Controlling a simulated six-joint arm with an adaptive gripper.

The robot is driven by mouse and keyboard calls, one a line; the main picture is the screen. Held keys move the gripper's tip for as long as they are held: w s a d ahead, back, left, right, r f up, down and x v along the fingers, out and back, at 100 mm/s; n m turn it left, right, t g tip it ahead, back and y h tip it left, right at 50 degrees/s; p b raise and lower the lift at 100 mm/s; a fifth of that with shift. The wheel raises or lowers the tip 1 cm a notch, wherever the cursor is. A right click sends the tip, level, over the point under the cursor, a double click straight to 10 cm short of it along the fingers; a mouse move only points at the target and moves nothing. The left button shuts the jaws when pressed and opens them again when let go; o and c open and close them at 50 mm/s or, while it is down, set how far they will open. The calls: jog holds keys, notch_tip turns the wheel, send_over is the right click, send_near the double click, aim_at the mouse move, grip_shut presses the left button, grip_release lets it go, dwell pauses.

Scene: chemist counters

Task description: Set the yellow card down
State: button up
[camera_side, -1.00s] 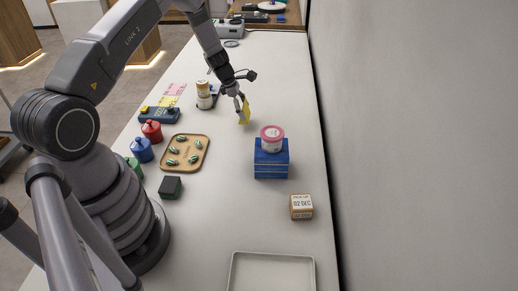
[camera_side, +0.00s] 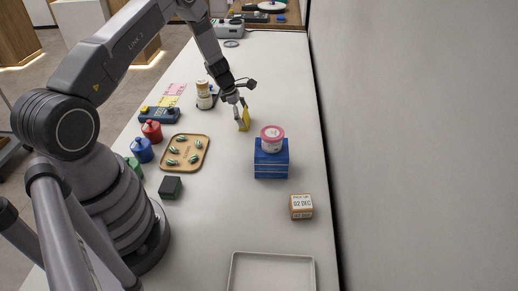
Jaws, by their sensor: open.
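The yellow card (camera_side: 243,121) is at the fingertips of my gripper (camera_side: 241,108), over the white counter in the upper middle of the side view. The card is upright, slightly tilted, and its lower edge is at or very near the counter. My gripper is open, with its fingers around the card's upper part. The fingers hide some of the card, and I cannot tell whether they touch it.
A blue box (camera_side: 271,164) with a pink-lidded jar (camera_side: 271,139) on it stands nearer the camera. A wooden tray (camera_side: 206,146) with several green striped pieces lies to the left. The counter (camera_side: 290,110) right of the card is clear.

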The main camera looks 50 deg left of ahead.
jog(key=v, duration=1.3)
jog(key=s+d+r+m+y, duration=0.1)
jog(key=s+d+r+m, duration=0.2)
jog(key=d+r+m, duration=0.55)
jog(key=s+d+r+m, duration=0.4)
jog(key=d+r, duration=0.1)
jog(key=r, duration=0.7)
jog(key=s+d+r+m, duration=0.2)
jog(key=s+m, duration=0.2)
jog(key=s, duration=0.3)
jog(key=s+d+r+m+t+y, duration=0.1)
jog(key=s+d+r+m, duration=0.1)
jog(key=s+m, duration=0.3)
jog(key=s+d+r+m+t+y, duration=0.1)
jog(key=s+d+r+m, duration=0.2)
jog(key=s, duration=0.7)
jog(key=shift+s+r+m, duration=0.15)
jog(key=shift+s+m, duration=0.05)
jog(key=shift+m, duration=1.05)
